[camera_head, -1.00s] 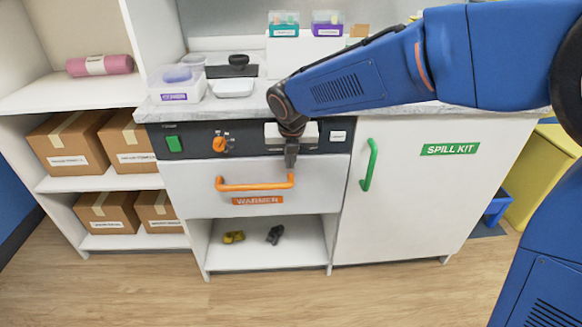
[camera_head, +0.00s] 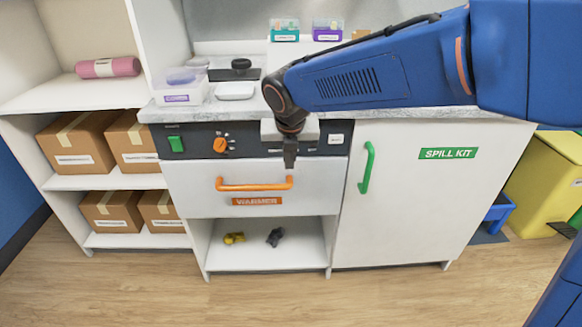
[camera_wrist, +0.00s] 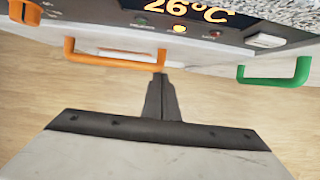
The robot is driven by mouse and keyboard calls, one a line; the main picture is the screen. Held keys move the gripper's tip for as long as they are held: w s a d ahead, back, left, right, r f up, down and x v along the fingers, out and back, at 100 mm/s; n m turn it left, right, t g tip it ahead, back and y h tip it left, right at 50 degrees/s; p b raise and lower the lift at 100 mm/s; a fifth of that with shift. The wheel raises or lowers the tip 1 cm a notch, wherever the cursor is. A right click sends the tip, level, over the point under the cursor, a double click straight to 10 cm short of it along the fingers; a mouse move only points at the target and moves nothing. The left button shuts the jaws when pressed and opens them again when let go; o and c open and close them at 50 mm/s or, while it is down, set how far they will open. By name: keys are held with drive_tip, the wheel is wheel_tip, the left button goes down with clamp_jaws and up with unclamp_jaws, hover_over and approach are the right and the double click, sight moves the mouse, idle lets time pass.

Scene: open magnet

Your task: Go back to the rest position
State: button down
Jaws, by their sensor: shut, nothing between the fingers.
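My gripper (camera_head: 290,160) hangs in front of the warmer unit, pointing down, with my blue arm reaching across from the right. Its fingers are together and hold nothing. In the wrist view my gripper (camera_wrist: 160,85) shows as closed dark fingers, with their tips near the right end of the orange drawer handle in the picture. The warmer drawer (camera_head: 200,200) has an orange handle (camera_head: 254,185) and a "WARMER" label; it looks shut. I cannot tell whether the fingers touch the handle.
A cabinet (camera_head: 420,210) marked "SPILL KIT" with a green handle (camera_head: 367,168) stands to the right. The open shelf below holds a yellow item (camera_head: 234,238) and a dark item (camera_head: 275,237). Boxes (camera_head: 75,145) fill the left shelves. The wooden floor (camera_head: 300,298) in front is clear.

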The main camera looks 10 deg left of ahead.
drive_tip(key=s+d+r+m, duration=0.25)
drive_tip(key=d+m, duration=0.35)
drive_tip(key=d, duration=0.3)
drive_tip(key=s+d+r+m, duration=0.1)
drive_tip(key=s+d+m, duration=0.2)
drive_tip(key=d+m, duration=0.35)
drive_tip(key=s+d+r+m, duration=0.2)
drive_tip(key=d+m, duration=0.3)
drive_tip(key=d, duration=0.6)
drive_tip(key=s+d+f+m, duration=0.4)
drive_tip(key=s+d+m, duration=0.3)
drive_tip(key=m, duration=0.3)
drive_tip(key=s+d+f+m+h, duration=0.1)
drive_tip(key=s+d+f+m, duration=0.2)
drive_tip(key=s+d+m, duration=0.5)
drive_tip(key=s+m, duration=0.2)
drive_tip(key=m, duration=0.1)
drive_tip(key=shift+d+f+t, duration=0.2)
drive_tip(key=shift+f+t, duration=0.1)
drive_tip(key=shift+f, duration=0.1)
